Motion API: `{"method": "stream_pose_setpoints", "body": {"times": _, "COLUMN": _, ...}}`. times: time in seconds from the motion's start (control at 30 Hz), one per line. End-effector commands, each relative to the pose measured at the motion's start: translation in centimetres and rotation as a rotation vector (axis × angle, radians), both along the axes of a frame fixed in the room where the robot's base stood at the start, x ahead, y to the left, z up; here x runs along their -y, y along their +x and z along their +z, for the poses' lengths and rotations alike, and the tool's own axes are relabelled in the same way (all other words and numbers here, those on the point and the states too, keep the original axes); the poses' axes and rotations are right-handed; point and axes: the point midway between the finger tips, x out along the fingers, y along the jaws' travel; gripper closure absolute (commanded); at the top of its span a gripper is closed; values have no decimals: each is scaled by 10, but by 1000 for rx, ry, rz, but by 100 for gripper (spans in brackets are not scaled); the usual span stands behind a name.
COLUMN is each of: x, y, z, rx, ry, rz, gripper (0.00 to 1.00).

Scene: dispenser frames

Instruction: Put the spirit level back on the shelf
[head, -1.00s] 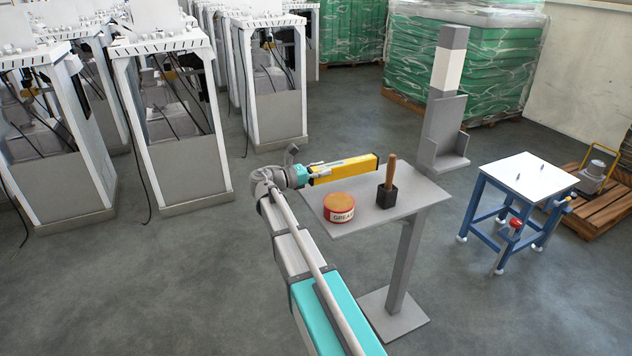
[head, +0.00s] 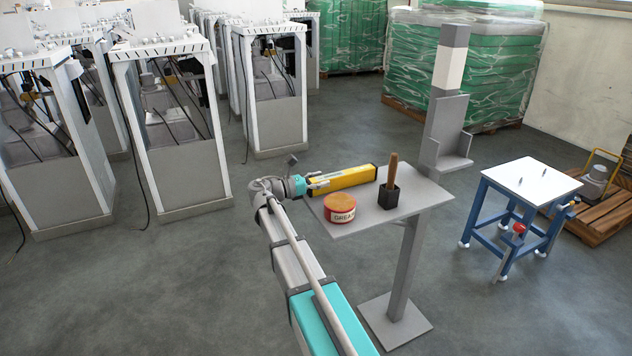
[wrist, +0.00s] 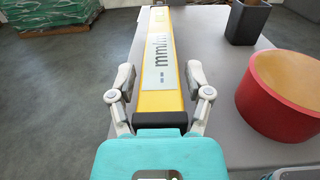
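The yellow spirit level (head: 342,177) lies level along the far-left side of the grey shelf (head: 360,222), and appears to rest on it. In the wrist view its pale label and black end cap (wrist: 160,119) face me, and its length points away from me. My gripper (head: 316,182) is at the level's near end. In the wrist view the two fingers of my gripper (wrist: 160,80) stand on either side of it, with a narrow gap showing at each side, so it looks open around the level. The underside of the level is hidden.
A red grease tin (head: 340,208) and a dark holder (head: 389,196) with a wooden-handled tool stand on the shelf, right of the level. A grey post with a bracket (head: 449,125) rises behind. A blue-legged table (head: 520,183) stands at the right.

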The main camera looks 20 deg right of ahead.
Motion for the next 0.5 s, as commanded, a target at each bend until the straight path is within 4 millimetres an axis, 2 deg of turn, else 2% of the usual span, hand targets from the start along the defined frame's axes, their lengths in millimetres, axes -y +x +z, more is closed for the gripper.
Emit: {"method": "stream_pose_setpoints", "body": {"times": 0.5, "x": -2, "y": 0, "z": 0, "rx": 0, "ry": -2, "rz": 0, "gripper": 17}}
